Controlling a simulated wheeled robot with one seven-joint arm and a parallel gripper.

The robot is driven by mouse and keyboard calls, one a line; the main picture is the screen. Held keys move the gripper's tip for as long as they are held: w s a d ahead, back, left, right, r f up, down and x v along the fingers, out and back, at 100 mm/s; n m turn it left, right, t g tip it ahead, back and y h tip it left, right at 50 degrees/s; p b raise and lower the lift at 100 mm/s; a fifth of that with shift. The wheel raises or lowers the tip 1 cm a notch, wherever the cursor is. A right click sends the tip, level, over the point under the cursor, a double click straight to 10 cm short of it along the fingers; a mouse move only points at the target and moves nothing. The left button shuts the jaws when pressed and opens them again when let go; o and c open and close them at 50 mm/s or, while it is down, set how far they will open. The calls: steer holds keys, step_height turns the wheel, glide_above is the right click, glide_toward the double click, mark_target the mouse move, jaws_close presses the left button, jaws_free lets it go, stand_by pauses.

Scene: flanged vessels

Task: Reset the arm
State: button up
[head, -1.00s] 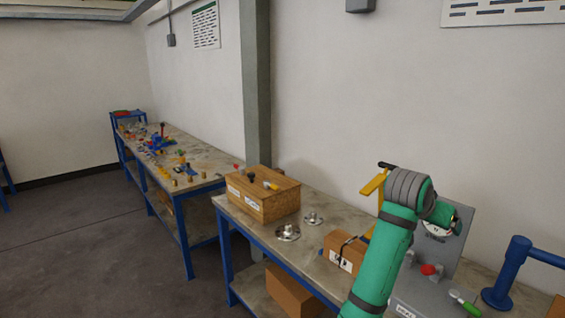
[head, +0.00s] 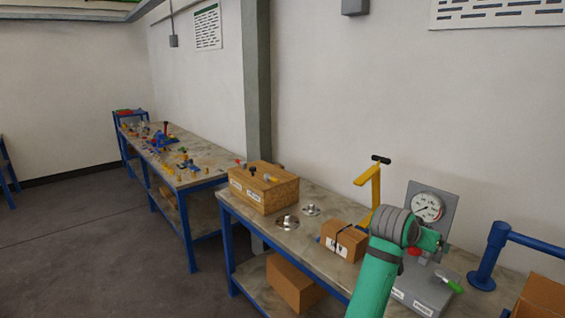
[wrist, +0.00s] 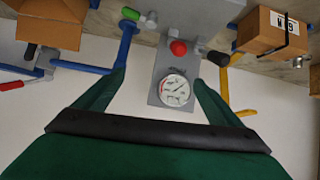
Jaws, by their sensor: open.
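My arm (head: 378,275) is green with grey and dark bands. It rises at the lower right of the head view and bends right in front of the workbench. My gripper shows in the wrist view (wrist: 160,78) with its two green fingers spread apart and nothing between them. Beyond the fingers is a grey panel with a round pressure gauge (wrist: 174,90) and a red knob (wrist: 179,47). In the head view the gauge (head: 427,207) stands just above the end of the arm. My fingertips are not clear in the head view.
The bench holds a wooden box (head: 263,190), two metal flanges (head: 287,222), a small labelled carton (head: 344,241), a yellow stand (head: 371,185) and a blue post (head: 488,258). A second bench with small parts (head: 165,145) stands further left. The floor at left is clear.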

steer(key=s+a+f+n+t, duration=0.1)
steer(key=s+a+f+n, duration=0.3)
steer(key=f, duration=0.6)
steer(key=s+a+f+t+y, duration=0.1)
steer(key=s+a+f+t, duration=0.3)
steer(key=f, duration=0.7)
steer(key=s+a+f+n+g, duration=0.1)
steer(key=s+a+f+n, duration=0.1)
steer(key=a+f, duration=0.6)
steer(key=s+a+f+n+t+y, duration=0.1)
steer(key=s+a+f+y, duration=0.15)
steer(key=s+a, duration=0.4)
steer(key=s+a+f+n+t+y, duration=0.1)
steer(key=s+a+f, duration=0.3)
steer(key=s, duration=0.6)
steer(key=s+a+f+n+t+y, duration=0.1)
steer(key=s+a+f+y, duration=0.15)
steer(key=s+a, duration=0.45)
steer(key=s+a+r, duration=0.1)
steer(key=s+r, duration=0.2)
steer(key=s, duration=0.3)
steer(key=s+a+r+y, duration=0.1)
steer(key=s+r, duration=0.2)
steer(key=s, duration=0.4)
steer(key=s+a+r+t, duration=0.1)
steer(key=s+a+r, duration=0.1)
steer(key=s, duration=0.4)
steer(key=shift+s+r, duration=0.15)
steer(key=shift+r, duration=0.3)
